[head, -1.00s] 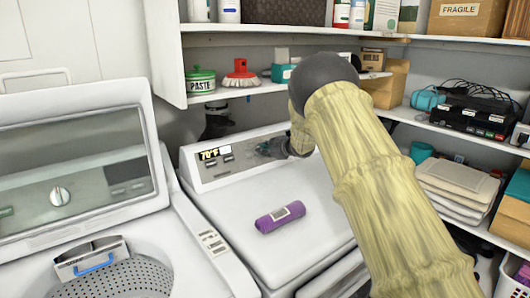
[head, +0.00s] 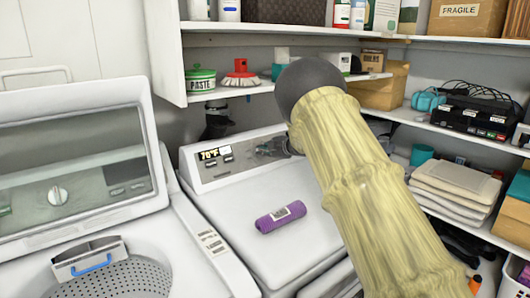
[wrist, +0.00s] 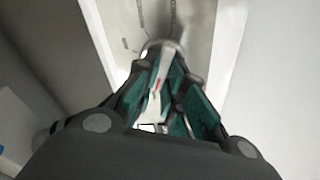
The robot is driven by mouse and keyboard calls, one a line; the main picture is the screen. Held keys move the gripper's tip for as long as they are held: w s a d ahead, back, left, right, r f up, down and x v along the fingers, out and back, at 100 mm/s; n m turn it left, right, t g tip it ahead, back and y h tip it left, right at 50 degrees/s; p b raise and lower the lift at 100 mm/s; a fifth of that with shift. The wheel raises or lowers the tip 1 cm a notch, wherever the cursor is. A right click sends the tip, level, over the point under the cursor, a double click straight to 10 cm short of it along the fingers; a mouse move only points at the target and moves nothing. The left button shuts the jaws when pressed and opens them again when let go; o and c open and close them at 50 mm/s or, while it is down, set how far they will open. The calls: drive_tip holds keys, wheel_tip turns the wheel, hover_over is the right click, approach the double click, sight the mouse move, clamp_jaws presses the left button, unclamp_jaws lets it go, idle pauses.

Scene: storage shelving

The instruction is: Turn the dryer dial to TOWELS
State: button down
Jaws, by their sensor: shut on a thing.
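The dryer (head: 285,190) is the white machine on the right, with a sloped control panel (head: 218,174) along its back. My gripper (head: 262,149) is at the panel, right of the small display, and my arm hides the panel's right part. The fingers cover most of the dial. Its pointer cannot be read, and the panel marks are too blurred to read, so I cannot tell the setting.
A purple rolled bundle (head: 280,217) lies on the dryer top. The washer (head: 205,232) stands open at the left, with its own dial (head: 58,194). A shelf (head: 240,91) with a paste tub (head: 200,80) and a red brush (head: 240,75) hangs above the panel.

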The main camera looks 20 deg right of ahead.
drive_tip(key=c, duration=1.5)
unclamp_jaws()
drive_tip(key=shift+s+d+r, duration=0.1)
drive_tip(key=v, duration=1.1)
drive_tip(key=shift+s+d, duration=0.15)
drive_tip(key=shift+s, duration=0.2)
drive_tip(key=shift+r, duration=0.1)
